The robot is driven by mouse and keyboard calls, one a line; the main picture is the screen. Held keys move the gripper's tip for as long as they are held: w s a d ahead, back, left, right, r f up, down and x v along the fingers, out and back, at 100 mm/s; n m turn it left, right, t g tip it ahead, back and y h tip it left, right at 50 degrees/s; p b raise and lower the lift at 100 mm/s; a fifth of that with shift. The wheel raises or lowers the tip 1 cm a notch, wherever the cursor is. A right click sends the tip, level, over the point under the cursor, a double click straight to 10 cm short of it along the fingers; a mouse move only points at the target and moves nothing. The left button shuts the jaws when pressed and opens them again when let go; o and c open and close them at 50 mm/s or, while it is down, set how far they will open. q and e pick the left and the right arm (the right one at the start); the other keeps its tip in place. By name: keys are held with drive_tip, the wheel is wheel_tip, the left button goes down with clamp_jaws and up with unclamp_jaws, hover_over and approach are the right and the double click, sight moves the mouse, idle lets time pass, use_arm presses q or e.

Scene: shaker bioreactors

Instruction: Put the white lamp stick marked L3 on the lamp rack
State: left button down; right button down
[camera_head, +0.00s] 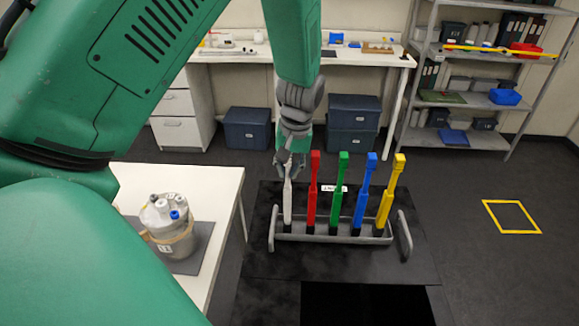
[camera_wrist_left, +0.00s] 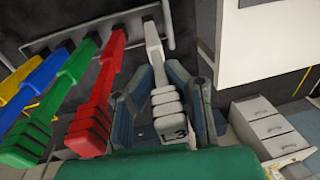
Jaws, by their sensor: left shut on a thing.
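The white lamp stick (camera_head: 288,199) stands upright at the left end of the lamp rack (camera_head: 325,237), its lower end at the rack's leftmost place. In the left wrist view the white stick (camera_wrist_left: 165,98) carries the mark L3 on its near end. My left gripper (camera_head: 291,165) comes down from above and is shut on the upper part of the stick. In the left wrist view the fingers (camera_wrist_left: 160,100) lie on both sides of it. Whether the stick's foot is fully seated cannot be told. My right gripper is not in view.
Red (camera_head: 313,190), green (camera_head: 340,190), blue (camera_head: 363,195) and yellow (camera_head: 389,195) sticks stand in the rack to the right. A white table (camera_head: 225,185) with a bioreactor vessel (camera_head: 168,225) is at left. A bench and shelf (camera_head: 470,100) stand behind. The floor at right is clear.

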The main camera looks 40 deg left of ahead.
use_arm(q)
drive_tip(key=shift+f, duration=0.15)
drive_tip(key=c, duration=1.5)
unclamp_jaws()
drive_tip(key=shift+r, duration=0.2)
wheel_tip(320, 180, up, 11)
drive_tip(key=d, duration=0.1)
drive_tip(key=shift+w+d+r, duration=0.2)
drive_tip(key=shift+w+d, duration=0.05)
drive_tip(key=shift+w, duration=0.05)
